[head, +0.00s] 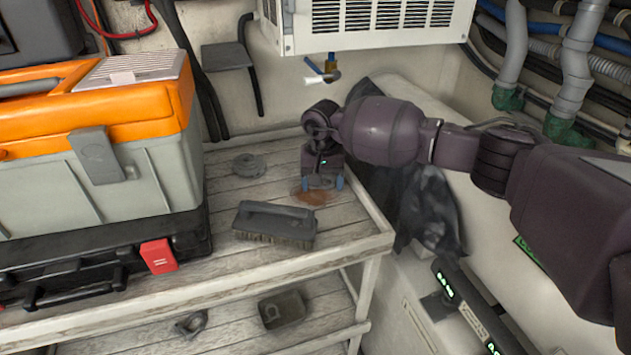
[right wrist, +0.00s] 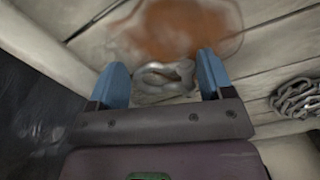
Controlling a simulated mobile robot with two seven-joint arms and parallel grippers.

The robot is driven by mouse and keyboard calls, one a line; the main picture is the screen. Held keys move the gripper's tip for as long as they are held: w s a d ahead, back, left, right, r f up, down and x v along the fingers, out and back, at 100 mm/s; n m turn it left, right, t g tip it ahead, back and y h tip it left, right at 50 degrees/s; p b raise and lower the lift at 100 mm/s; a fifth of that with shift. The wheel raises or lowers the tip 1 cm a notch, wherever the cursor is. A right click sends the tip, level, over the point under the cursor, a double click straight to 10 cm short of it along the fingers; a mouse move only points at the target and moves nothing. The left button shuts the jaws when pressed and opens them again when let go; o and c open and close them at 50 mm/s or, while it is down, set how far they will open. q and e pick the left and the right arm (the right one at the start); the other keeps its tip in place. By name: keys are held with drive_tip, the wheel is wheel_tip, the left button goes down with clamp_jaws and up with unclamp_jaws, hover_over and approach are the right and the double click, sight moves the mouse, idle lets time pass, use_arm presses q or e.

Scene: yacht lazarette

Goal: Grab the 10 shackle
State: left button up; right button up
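A grey metal shackle (right wrist: 165,77) lies on the wooden shelf top beside a rust-brown stain. It shows between the two blue fingertips of my right gripper (right wrist: 163,78) in the right wrist view. The fingers stand apart on either side of it, with gaps visible. In the head view my right gripper (head: 321,183) points down at the shelf's right part, and the shackle is mostly hidden there. No number can be read on it. A grey metal loop (head: 191,322), perhaps another shackle, lies on the lower shelf. My left gripper is not in view.
An orange and grey toolbox (head: 100,130) stands farther left. A small dark tin (head: 282,309) is on the lower shelf. Dark cloth (head: 425,205) hangs right of the shelf.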

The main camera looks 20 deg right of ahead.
drive_tip(key=c, duration=0.4)
drive_tip(key=shift+r, duration=0.1)
